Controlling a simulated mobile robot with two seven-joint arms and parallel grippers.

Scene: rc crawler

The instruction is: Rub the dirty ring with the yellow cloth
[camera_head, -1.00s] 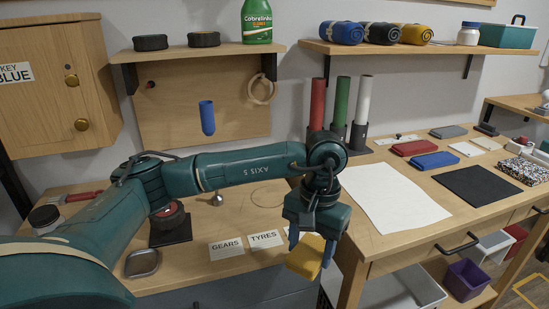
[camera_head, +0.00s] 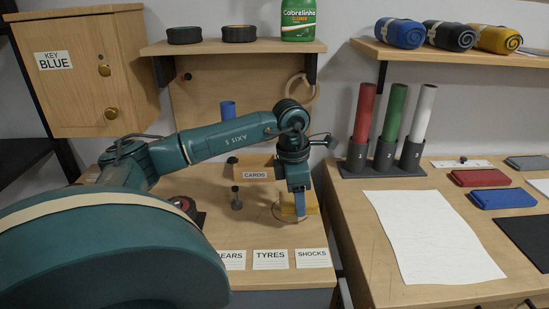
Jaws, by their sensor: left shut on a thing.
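My left gripper (camera_head: 299,212) is at the right part of the left bench, fingers pointing down. It is shut on the yellow cloth (camera_head: 287,209), which shows on both sides of the fingers, low at the bench top. A thin dark ring mark (camera_head: 274,213) on the bench lies around and under the cloth, and the cloth and fingers hide part of it. Whether the cloth presses on the wood I cannot tell for certain. My right gripper is not in view.
Labels for tyres (camera_head: 270,260) and shocks (camera_head: 311,258) lie at the bench's front edge. A cards box (camera_head: 256,174) and a small dark-topped post (camera_head: 236,198) stand left of the gripper. Red, green and white tubes (camera_head: 390,130) stand on the right bench.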

